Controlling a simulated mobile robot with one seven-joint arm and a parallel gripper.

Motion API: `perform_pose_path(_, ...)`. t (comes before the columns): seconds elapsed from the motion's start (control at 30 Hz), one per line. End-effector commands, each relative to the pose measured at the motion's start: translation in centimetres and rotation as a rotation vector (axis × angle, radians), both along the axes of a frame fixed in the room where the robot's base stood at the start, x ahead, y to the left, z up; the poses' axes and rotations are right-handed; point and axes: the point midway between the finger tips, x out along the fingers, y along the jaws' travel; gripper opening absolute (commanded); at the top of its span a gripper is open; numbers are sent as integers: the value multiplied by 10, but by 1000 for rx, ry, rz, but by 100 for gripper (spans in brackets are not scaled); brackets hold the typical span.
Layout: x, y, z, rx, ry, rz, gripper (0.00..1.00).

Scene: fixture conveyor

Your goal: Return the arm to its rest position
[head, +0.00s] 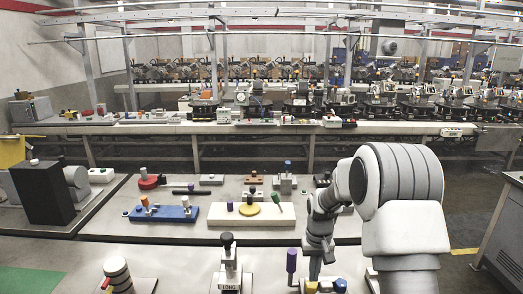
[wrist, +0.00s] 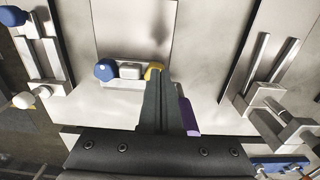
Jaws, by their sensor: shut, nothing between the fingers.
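My gripper (wrist: 158,78) shows in the wrist view as two dark fingers pressed together, with nothing between them. Near its tips are a blue knob (wrist: 105,70), a white knob (wrist: 130,70) and a partly covered yellow knob (wrist: 153,72). A purple handle (wrist: 188,116) is just right of the fingers, partly hidden by them. I cannot tell whether the fingers touch any of these. In the head view my arm (head: 400,190) reaches in from the right, over the front of the bench; the fingers cannot be made out there.
In the head view a purple handle (head: 291,262) and a black-knobbed fixture (head: 228,262) stand near the arm. Behind are a white plate (head: 230,220) and blue block (head: 160,213) with pegs. A conveyor line (head: 290,125) runs across the back.

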Motion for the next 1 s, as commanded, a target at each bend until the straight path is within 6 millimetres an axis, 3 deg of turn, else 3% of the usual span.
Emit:
perform_pose_path(0.27,0,0,1,0,0,0,0)
perform_pose_path(0.37,-3,0,11,-2,-10,1,0)
perform_pose_path(0.67,-40,1,100,-14,-106,5,0)
perform_pose_path(1.0,-113,3,186,-23,-228,4,0)
